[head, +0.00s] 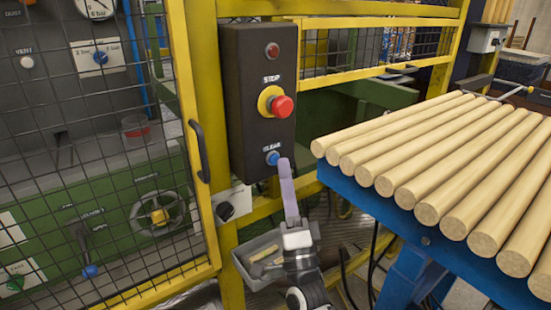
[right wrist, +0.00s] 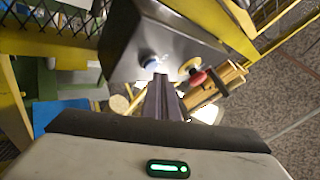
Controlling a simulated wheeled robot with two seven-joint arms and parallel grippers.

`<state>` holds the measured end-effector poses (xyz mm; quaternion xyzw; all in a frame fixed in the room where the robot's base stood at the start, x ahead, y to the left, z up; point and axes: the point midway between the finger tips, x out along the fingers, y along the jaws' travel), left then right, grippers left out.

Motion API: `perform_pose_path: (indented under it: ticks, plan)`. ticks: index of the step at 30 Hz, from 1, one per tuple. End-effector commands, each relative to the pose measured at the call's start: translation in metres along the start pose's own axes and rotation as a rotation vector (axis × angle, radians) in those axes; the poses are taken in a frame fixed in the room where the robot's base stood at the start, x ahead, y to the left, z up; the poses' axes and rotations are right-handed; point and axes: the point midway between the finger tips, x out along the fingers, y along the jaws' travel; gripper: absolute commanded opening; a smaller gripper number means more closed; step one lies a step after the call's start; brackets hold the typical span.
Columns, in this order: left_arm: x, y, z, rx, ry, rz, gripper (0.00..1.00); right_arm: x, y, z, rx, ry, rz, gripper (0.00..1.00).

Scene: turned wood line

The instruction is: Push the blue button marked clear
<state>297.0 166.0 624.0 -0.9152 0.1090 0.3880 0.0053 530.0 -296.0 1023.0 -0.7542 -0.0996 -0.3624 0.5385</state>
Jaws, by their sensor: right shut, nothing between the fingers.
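The blue button (head: 273,158) labelled clear is at the bottom of a dark control box (head: 250,120) on a yellow post. My right gripper (head: 284,165) is shut and empty, its purple fingers pointing up with the tips just right of the button. In the right wrist view the shut fingers (right wrist: 160,82) point at the blue button (right wrist: 151,62), with the tips very close to it. I cannot tell whether they touch. My left gripper does not show.
Above the button are a red mushroom stop button (head: 281,106) on a yellow ring and a red lamp (head: 272,50). A mesh door (head: 100,150) stands left. A blue table (head: 400,215) with several wooden rods is right. A grey bin (head: 262,250) sits below.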

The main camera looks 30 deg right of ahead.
Motion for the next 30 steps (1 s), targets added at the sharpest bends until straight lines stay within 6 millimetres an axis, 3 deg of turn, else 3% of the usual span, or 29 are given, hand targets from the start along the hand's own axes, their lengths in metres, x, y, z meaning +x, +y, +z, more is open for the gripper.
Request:
perform_pose_path:
  ticks: [14, 30]
  plan:
    - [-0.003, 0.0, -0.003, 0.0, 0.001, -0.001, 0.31, -0.006, -0.005, -0.004, -0.001, -0.001, 0.001, 0.0]
    - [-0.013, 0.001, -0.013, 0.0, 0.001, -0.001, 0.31, -0.038, -0.027, -0.027, 0.0, -0.001, 0.001, 0.0]
